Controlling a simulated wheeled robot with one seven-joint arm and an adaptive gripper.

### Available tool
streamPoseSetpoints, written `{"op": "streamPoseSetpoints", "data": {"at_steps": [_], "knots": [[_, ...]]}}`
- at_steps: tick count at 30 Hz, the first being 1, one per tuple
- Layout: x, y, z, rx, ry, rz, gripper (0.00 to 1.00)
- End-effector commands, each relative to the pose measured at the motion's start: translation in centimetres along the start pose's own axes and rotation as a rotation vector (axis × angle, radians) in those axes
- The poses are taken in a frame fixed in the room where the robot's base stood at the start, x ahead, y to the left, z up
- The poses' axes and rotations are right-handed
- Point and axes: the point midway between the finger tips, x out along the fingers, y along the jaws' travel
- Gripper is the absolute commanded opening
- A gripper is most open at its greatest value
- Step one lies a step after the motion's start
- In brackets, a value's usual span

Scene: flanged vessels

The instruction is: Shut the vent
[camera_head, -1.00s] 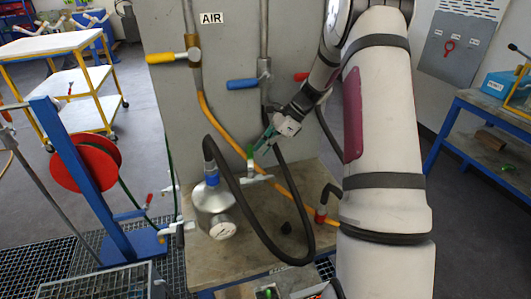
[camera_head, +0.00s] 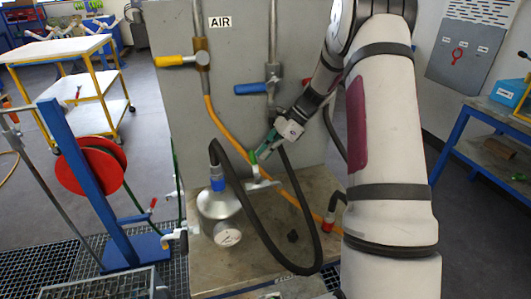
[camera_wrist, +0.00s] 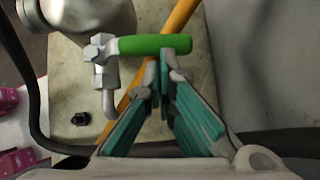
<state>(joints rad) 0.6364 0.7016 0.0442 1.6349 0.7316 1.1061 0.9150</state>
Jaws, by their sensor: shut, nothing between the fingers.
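The green-handled valve is on a side fitting of the metal vessel; its green lever (camera_head: 254,157) is partly beside my fingertips. In the wrist view the lever (camera_wrist: 150,44) lies crosswise, with its pivot on the metal valve body (camera_wrist: 101,58) at left. The metal vessel (camera_head: 213,205) stands on the bench with a round gauge at its front. My gripper (camera_wrist: 165,78) is shut and empty. Its fingertips are close to the lever's right end, on the near side; I cannot tell if they touch. In the head view my gripper (camera_head: 264,148) reaches down from the right.
A black hose (camera_head: 259,246) loops from the vessel's blue collar, and an orange hose (camera_head: 238,141) runs behind the valve. Yellow (camera_head: 174,61) and blue (camera_head: 250,89) handled valves are on the grey panel. A red reel (camera_head: 90,165) stands at left.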

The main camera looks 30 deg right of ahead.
Motion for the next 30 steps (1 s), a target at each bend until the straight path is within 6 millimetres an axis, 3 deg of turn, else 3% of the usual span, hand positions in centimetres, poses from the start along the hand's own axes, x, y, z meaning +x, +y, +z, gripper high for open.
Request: {"op": "streamPoseSetpoints", "data": {"at_steps": [5,18,24,26,30], "knots": [[-1.3,-0.1,-0.1,0.000,0.001,-0.003,0.00],[-9.7,-0.1,-0.1,-0.001,0.001,-0.004,0.00],[-11.6,0.0,-0.1,0.000,-0.001,0.000,0.00],[-11.7,-0.1,-0.9,0.004,-0.014,0.003,0.00],[-11.3,-0.2,-4.7,0.001,-0.110,0.020,0.00]]}}
